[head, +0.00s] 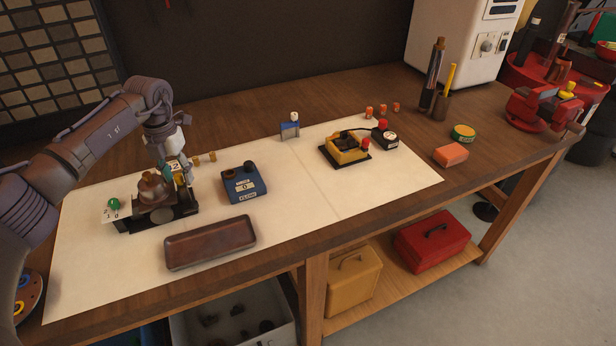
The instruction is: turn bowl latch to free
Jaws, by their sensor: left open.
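A dark fixture (180,209) with a brown, rounded bowl-like part (153,190) stands at the left of the white mat. A green knob (113,204) sits at its left over a white plate with small marks. I cannot tell which part is the bowl latch or how it is turned. My left gripper (177,172) is open and points down at the back right of the brown part, close to a white numbered tag (173,166). Whether it touches anything is hidden. My right gripper is not in view.
A blue box (243,186) with a dark knob stands right of the fixture. An empty brown tray (210,243) lies in front. A yellow device (345,150), a small blue stand (289,131) and an orange block (450,155) are farther right. The white mat (300,195) is clear at its middle.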

